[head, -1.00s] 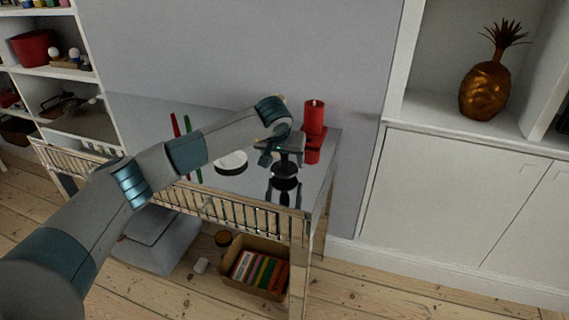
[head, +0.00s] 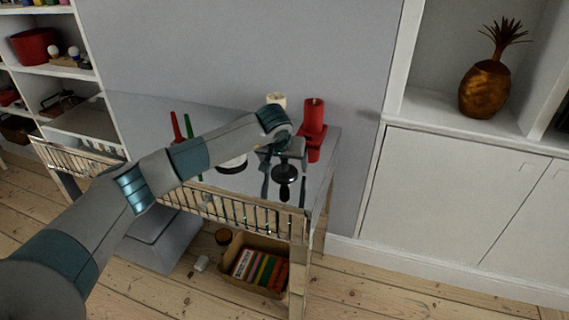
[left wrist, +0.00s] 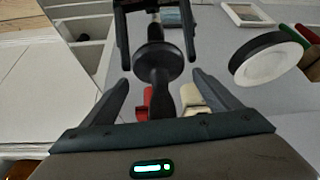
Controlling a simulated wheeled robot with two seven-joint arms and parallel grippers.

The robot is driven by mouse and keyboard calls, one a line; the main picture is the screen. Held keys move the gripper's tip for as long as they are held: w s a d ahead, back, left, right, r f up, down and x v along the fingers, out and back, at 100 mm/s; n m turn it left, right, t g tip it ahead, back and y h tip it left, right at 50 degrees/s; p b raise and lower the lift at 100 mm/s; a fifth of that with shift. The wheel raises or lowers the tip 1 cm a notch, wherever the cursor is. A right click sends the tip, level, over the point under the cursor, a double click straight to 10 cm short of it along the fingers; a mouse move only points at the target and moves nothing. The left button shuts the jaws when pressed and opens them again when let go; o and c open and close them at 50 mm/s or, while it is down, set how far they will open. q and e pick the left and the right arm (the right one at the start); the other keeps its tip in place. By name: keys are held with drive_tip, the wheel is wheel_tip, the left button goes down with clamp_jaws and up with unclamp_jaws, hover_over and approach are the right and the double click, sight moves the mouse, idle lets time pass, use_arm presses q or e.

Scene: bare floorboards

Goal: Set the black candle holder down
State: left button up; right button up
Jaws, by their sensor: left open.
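The black candle holder (head: 286,173) stands upright on the shiny top of the console table (head: 225,118), near its right end. Its round dish and dark stem also show in the left wrist view (left wrist: 157,65). My left gripper (head: 284,160) is open around the holder, with one finger on each side. In the left wrist view a gap shows between the holder and both fingers of the gripper (left wrist: 162,82). The table top mirrors the holder and fingers. My right gripper is out of view.
A red candle (head: 314,115) on a red holder stands close behind my gripper, with a cream candle (head: 277,99) beside it. A white round dish (head: 232,166) and red and green tapers (head: 176,127) are to the left. A slatted rail (head: 250,212) runs along the front.

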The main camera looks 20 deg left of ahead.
use_arm(q)
drive_tip(key=shift+r, duration=0.2)
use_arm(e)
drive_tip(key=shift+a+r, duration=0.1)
use_arm(q)
drive_tip(key=shift+s+r, duration=0.15)
drive_tip(key=shift+r, duration=0.15)
drive_tip(key=b+v, duration=0.1)
drive_tip(key=v, duration=1)
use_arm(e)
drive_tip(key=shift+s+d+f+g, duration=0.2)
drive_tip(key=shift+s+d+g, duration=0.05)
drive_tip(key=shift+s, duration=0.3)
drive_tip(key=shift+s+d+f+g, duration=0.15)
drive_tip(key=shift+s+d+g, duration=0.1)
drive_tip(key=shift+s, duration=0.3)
use_arm(q)
drive_tip(key=shift+s, duration=0.1)
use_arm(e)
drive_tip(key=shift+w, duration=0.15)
